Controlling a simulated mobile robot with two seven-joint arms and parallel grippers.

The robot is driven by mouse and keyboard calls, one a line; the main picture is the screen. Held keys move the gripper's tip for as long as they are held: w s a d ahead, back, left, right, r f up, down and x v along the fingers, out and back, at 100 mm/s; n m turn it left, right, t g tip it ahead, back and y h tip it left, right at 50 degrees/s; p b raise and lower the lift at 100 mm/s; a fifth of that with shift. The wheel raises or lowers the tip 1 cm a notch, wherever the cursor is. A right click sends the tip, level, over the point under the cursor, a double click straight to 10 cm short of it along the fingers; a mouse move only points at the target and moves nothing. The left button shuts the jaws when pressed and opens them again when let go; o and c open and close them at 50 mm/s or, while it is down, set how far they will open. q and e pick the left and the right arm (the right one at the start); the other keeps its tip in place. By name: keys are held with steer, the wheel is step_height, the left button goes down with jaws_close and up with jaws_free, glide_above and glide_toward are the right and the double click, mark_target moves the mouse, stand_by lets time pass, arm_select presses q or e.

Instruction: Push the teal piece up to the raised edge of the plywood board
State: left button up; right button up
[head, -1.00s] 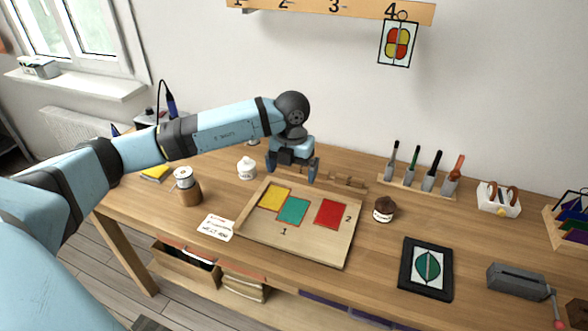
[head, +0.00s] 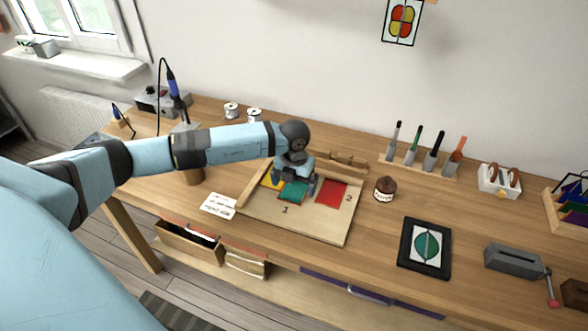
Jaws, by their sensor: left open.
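The teal piece (head: 292,192) lies flat on the plywood board (head: 317,226), between a yellow piece (head: 268,181) on its left and a red piece (head: 331,194) on its right. The board has a raised edge (head: 254,184) along its left side. My left gripper (head: 293,185) is open and low over the board, its fingers at the teal piece's far side. I cannot tell whether the fingers touch it. The gripper hides part of the yellow piece and the far part of the teal piece. My right gripper is not in view.
A brown jar (head: 385,189) stands right of the board, and a white card (head: 218,206) lies to its left. Upright tools in a rack (head: 418,168) stand at the back.

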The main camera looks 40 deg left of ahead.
arm_select(q)
steer(key=shift+f, duration=0.7)
steer(key=shift+c, duration=0.2)
steer(key=shift+d+f, duration=0.1)
steer(key=c, duration=1.8)
steer(key=shift+s, duration=0.15)
jaws_close()
